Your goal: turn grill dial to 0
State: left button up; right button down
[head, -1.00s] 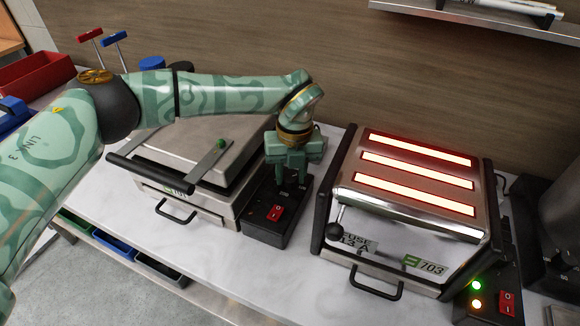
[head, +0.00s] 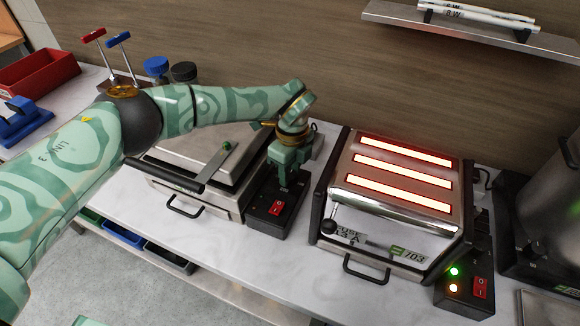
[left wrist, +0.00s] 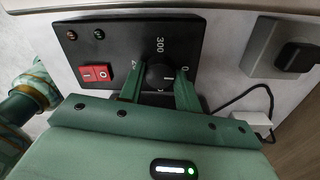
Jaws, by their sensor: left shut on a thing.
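The closed grill (head: 200,160) stands left of the glowing toaster, with a black control box (head: 262,222) at its right side. In the left wrist view the box carries a round black dial (left wrist: 159,75), with a printed 300 and a 0 near it. My left gripper (head: 284,183) points down over the box and is shut on the dial, one finger on each side in the left wrist view (left wrist: 158,92). A pale mark shows on the dial, but its exact setting is hard to read.
A red rocker switch (left wrist: 97,72) and two dark lamps sit on the same box. The toaster (head: 400,215) with glowing bars stands close to the right.

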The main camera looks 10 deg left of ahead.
aim_at(292, 171)
pick_arm(q)
jog(key=shift+w+r+n, duration=0.1)
jog(key=shift+r+n, duration=0.05)
jog(key=shift+n, duration=0.15)
jog(key=o, duration=1)
jog(key=shift+c, duration=0.2)
notch_tip(292, 171, up, 16)
jog(key=p, duration=0.1)
jog(key=shift+w+d, duration=0.15)
jog(key=shift+w, duration=0.25)
